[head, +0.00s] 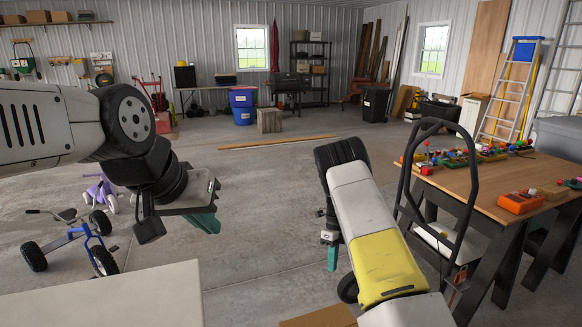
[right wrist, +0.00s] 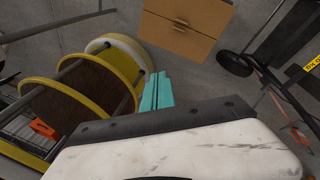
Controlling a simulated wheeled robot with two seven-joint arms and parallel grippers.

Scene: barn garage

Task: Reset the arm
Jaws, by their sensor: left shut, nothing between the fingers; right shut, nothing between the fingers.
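My left arm comes in from the left in the head view. Its left gripper (head: 204,222) has teal fingers pointing down, shut and empty, above the concrete floor. My right arm, white and yellow, reaches forward from the bottom right. Its right gripper (head: 332,257) hangs at the far end with teal fingers down, shut and empty, left of the workbench. In the right wrist view the teal fingers (right wrist: 158,92) lie side by side with nothing between them. Most of the left gripper's body is hidden behind its wrist.
A wooden workbench (head: 475,200) with colourful toys stands at right. A black hand truck (head: 403,190) stands between it and my right arm. A cardboard box (head: 318,318) is at the bottom, also in the right wrist view (right wrist: 178,28). A blue tricycle (head: 72,235) stands at left.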

